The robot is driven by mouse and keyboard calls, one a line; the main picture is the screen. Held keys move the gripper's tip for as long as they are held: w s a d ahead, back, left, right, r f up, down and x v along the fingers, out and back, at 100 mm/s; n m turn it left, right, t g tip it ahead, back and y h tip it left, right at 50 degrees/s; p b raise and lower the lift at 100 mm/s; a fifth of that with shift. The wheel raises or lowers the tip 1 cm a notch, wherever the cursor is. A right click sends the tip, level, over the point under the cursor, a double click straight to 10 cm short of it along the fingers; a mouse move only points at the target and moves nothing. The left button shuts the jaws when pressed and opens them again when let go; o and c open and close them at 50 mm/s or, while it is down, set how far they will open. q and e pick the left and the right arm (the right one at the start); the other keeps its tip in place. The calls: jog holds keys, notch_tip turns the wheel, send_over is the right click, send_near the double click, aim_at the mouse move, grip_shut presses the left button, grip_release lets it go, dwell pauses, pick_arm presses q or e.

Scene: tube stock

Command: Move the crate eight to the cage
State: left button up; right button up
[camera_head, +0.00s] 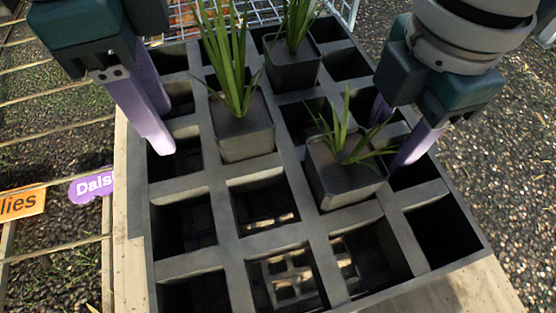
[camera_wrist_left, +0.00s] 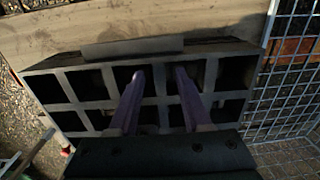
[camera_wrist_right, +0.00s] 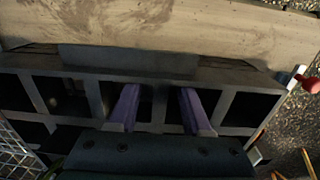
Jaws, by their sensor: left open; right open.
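A black crate (camera_head: 225,178) divided into square compartments lies on a wooden surface. It holds three dark square pots with grassy green plants: one (camera_head: 243,135) left of centre, one (camera_head: 293,68) at the back and one (camera_head: 345,175) at the right. The other visible compartments look empty. No number shows on the crate. My left gripper (camera_head: 162,130) is open over its left side, fingers apart. My right gripper (camera_head: 390,142) is open at its right side, partly hidden by my arm. A wire cage (camera_head: 262,14) stands behind the crate; its mesh also shows in the left wrist view (camera_wrist_left: 290,85).
Wooden slats (camera_head: 50,99) with an orange sign (camera_head: 22,203) and a purple sign (camera_head: 92,185) lie at the left. Pebbled ground (camera_head: 475,150) is open at the right. Pale wooden boards (camera_head: 465,290) show at the front.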

pick_arm(q)
notch_tip(320, 180, up, 4)
jog(key=shift+w+r, duration=0.1)
jog(key=shift+r, duration=0.3)
pick_arm(e)
jog(key=shift+r, duration=0.2)
notch_tip(320, 180, up, 12)
jog(key=shift+f, duration=0.15)
